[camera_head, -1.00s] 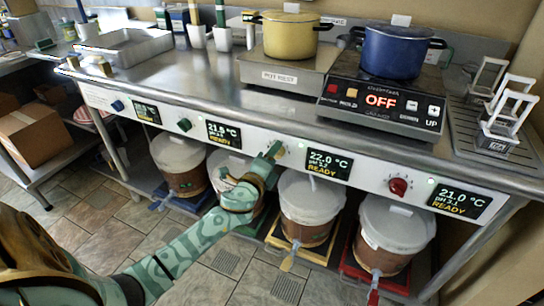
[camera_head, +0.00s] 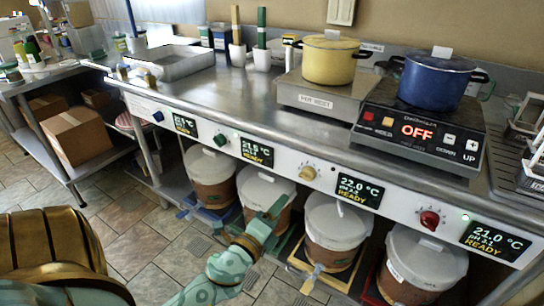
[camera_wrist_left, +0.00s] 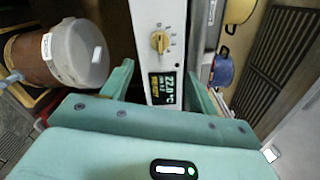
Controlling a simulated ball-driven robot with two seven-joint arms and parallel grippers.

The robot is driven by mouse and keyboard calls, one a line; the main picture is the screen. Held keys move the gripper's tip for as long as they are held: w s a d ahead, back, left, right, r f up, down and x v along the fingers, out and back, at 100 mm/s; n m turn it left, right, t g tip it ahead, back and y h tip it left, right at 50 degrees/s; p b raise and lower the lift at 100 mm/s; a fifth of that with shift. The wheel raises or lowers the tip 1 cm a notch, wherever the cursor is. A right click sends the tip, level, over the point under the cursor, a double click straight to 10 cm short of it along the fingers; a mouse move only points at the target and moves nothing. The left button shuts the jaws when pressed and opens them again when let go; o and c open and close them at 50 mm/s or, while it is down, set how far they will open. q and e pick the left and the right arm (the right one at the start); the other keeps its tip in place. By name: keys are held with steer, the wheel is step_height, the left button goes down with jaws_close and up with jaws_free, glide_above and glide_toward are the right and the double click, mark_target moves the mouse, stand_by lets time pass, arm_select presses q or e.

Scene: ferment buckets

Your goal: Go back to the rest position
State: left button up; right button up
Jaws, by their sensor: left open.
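My left gripper (camera_head: 268,222) is open and empty in the head view. It is below the control panel, in front of a lidded bucket (camera_head: 263,186) that it partly hides. A yellow knob (camera_head: 308,173) on the white panel (camera_head: 330,171) is apart from the gripper, up and to its right. In the left wrist view the spread fingers (camera_wrist_left: 158,88) frame the panel, with the yellow knob (camera_wrist_left: 160,42) beyond them. My right gripper is in neither view.
Several lidded buckets, such as one under the red knob (camera_head: 425,265), stand below the steel counter (camera_head: 225,92). A yellow pot (camera_head: 330,60) and a blue pot (camera_head: 433,82) sit on hot plates. A cardboard box (camera_head: 77,137) is on the left shelf. Tiled floor (camera_head: 125,235) is clear.

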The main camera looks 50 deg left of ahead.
arm_select(q)
steer(key=shift+v, duration=1)
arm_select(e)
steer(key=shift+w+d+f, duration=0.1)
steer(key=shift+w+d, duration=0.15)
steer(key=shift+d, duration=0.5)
